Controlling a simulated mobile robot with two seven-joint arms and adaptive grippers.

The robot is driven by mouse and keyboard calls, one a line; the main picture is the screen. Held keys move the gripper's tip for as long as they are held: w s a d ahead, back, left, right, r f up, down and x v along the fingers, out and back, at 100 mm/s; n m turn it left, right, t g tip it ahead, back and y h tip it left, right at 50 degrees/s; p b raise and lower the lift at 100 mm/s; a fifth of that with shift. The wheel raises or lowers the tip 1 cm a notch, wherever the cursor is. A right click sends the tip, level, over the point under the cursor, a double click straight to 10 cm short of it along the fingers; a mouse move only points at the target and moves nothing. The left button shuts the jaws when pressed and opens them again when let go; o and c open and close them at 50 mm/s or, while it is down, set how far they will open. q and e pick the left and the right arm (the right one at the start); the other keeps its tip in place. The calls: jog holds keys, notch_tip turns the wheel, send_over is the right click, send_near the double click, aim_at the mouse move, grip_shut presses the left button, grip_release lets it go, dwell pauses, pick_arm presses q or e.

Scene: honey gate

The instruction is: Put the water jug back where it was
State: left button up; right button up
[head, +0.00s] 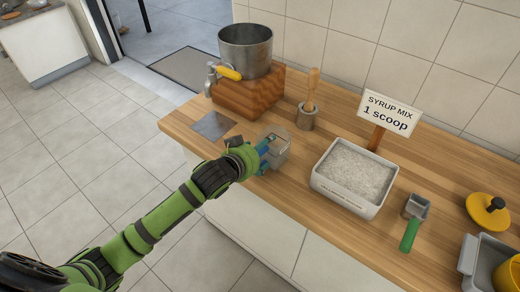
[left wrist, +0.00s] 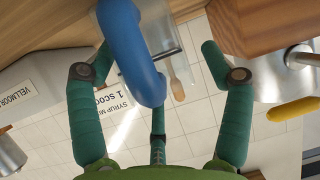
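The water jug (head: 279,150) is a clear, see-through vessel with a blue handle. It looks upright on the wooden counter, to the right of a flat grey plate (head: 213,125). My left gripper (head: 262,150) is at the jug's handle side. The fingers are spread, with a clear gap between the handle and the right-hand finger. The left-hand fingertip is close to the handle; I cannot tell whether it touches. My right gripper is not in view.
Behind stands a metal pot (head: 246,52) with a yellow-handled tap on a wooden block (head: 247,95). A pestle cup (head: 307,117), a white tub (head: 328,180), the syrup sign (head: 389,112), a green-handled scoop (head: 411,232) and a yellow lid (head: 488,211) are to the right.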

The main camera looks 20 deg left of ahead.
pick_arm(q)
jog(key=shift+r, duration=0.1)
jog(key=v, duration=1.2)
